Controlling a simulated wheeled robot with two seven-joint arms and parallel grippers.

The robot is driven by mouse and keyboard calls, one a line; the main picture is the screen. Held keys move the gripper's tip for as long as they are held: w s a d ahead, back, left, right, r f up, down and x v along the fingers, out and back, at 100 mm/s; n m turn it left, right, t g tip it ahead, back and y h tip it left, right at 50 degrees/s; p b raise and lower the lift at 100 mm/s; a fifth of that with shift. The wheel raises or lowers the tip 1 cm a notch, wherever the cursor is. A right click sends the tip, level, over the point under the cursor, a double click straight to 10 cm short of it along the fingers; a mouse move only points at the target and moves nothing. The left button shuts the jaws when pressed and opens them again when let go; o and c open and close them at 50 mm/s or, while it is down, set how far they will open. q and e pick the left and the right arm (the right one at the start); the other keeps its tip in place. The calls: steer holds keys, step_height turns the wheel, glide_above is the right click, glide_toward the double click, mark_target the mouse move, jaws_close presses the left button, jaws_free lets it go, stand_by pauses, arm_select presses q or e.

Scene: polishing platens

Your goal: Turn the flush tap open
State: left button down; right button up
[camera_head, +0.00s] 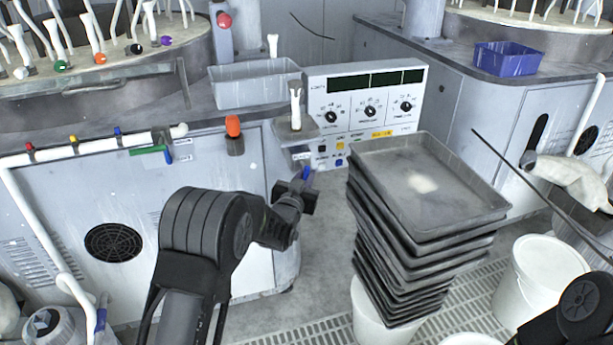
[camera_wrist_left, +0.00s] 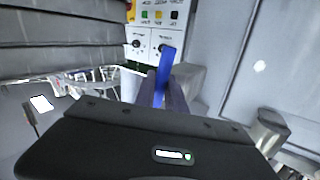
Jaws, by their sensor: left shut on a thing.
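My left gripper (camera_head: 300,193) is in front of the bench, just below a small ledge by the control panel. It is shut on a blue lever (camera_head: 306,173), which I take to be the flush tap's handle. In the left wrist view the blue lever (camera_wrist_left: 166,68) stands up between the fingers of the left gripper (camera_wrist_left: 165,92). The tap's body is hidden by the gripper and ledge. My right gripper is out of view; only a dark part of my right arm shows at the lower right.
A tall stack of grey trays (camera_head: 480,226) stands close right of my left gripper. The control panel (camera_head: 345,92) is behind. White buckets (camera_head: 540,285) stand at right.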

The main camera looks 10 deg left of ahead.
arm_select(q)
steer(key=shift+s+a+r+m+g+p, duration=0.1)
steer(key=shift+r+m+g+p, duration=0.15)
steer(key=shift+m+g+p, duration=0.4)
steer(key=shift+a+r+m+g+y+p, duration=0.1)
steer(key=shift+m+g+y+p, duration=0.4)
steer(key=shift+m, duration=0.25)
steer(key=m+g+p, duration=0.1)
steer(key=p, duration=0.1)
steer(key=m+g+y+p, duration=0.1)
steer(key=m+p, duration=0.1)
steer(key=shift+s+a+r, duration=0.15)
steer(key=shift+s+r, duration=0.05)
steer(key=shift+r, duration=0.1)
steer(key=shift+m+g+y+p, duration=0.55)
steer(key=shift+y+p, duration=0.15)
steer(key=shift+p, duration=0.3)
steer(key=shift+a+r+m+g+y+p, duration=0.1)
steer(key=shift+a+m+g+y+p, duration=0.1)
steer(key=shift+m+g+y+p, duration=0.4)
steer(key=shift+s+a+r+m+g+y+b, duration=0.1)
steer(key=shift+r+m+g+y+b, duration=0.1)
steer(key=shift+m+g+y+b, duration=0.55)
steer(key=shift+p, duration=0.3)
steer(key=c, duration=1.4)
jaws_free()
